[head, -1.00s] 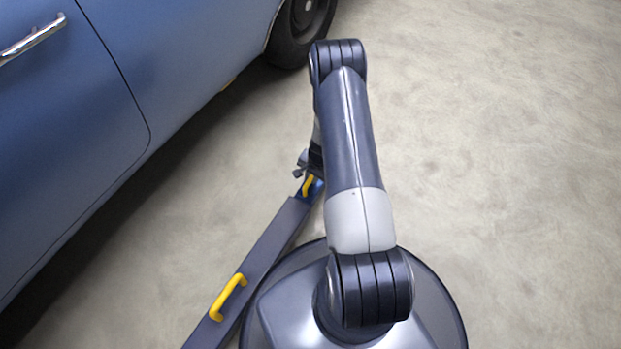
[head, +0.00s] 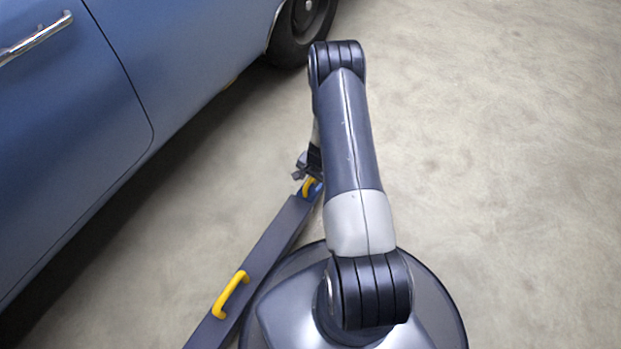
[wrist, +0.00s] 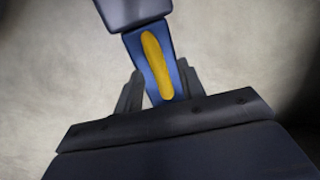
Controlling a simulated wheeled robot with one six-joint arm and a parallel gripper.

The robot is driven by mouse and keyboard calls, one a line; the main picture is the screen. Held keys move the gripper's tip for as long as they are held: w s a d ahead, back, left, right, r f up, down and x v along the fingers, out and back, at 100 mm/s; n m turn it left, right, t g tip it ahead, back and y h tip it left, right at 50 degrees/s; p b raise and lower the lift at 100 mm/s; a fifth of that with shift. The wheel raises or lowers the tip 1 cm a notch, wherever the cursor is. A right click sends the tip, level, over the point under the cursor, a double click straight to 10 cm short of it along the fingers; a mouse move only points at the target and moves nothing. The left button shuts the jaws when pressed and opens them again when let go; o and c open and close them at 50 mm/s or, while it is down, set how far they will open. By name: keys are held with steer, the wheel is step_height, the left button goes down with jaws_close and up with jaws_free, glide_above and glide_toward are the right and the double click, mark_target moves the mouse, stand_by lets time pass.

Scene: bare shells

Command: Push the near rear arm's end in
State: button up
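The near rear arm is a long dark grey beam (head: 262,250) low beside my base, with a yellow handle (head: 229,295) on top. Its far end is a narrower blue piece (head: 317,189) with a second yellow handle (head: 307,186). In the wrist view the blue end (wrist: 136,59) sticks out of the grey beam (wrist: 133,12) and carries its yellow handle (wrist: 158,65). My gripper (wrist: 159,75) has its fingers apart, one on each side of the handle. Whether they touch the blue end I cannot tell. In the head view my gripper (head: 302,166) is partly hidden behind my arm.
A blue car (head: 75,130) stands on the left, with its wheel (head: 300,28) at the top. A strip of bare floor lies between the car and the beam. The concrete floor (head: 500,150) on the right is clear.

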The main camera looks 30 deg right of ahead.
step_height(320, 180, up, 11)
steer(key=s+d+p, duration=0.1)
steer(key=p, duration=0.3)
steer(key=shift+s+f, duration=0.15)
steer(key=shift+s, duration=0.2)
steer(key=shift+d+f, duration=0.1)
steer(key=shift+f, duration=0.05)
steer(key=f+b, duration=0.1)
steer(key=f, duration=0.2)
steer(key=w+f+b, duration=0.1)
steer(key=f+b, duration=0.1)
steer(key=f, duration=0.2)
steer(key=a+f+b, duration=0.1)
steer(key=f, duration=0.2)
steer(key=shift+w+f, duration=0.3)
steer(key=shift+w, duration=0.1)
steer(key=shift+w+d+r, duration=0.15)
steer(key=shift+r, duration=0.05)
steer(key=shift+w+d+f, duration=0.1)
steer(key=shift+w+d, duration=0.3)
steer(key=shift+d, duration=0.25)
steer(key=shift+a, duration=0.1)
